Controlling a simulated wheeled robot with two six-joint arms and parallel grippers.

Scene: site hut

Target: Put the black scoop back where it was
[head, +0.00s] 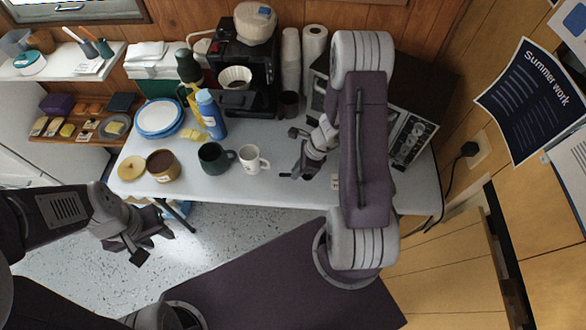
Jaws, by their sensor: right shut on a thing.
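My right gripper (300,170) is above the front part of the white table, to the right of the white mug. It is shut on the black scoop (285,176), of which only a small dark part shows at the fingertips. My own arm and gripper hide much of the rest. An open tan canister (162,165) with dark brown contents stands at the left front of the table. Its round lid (132,168) lies beside it on the left. My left gripper (155,242) is open and empty, over the floor in front of the table.
A dark green mug (212,157) and a white mug (252,159) stand between the canister and my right gripper. Behind them are a blue bottle (210,114), stacked plates (158,118) and a black coffee machine (245,80). A microwave (412,138) stands at the right.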

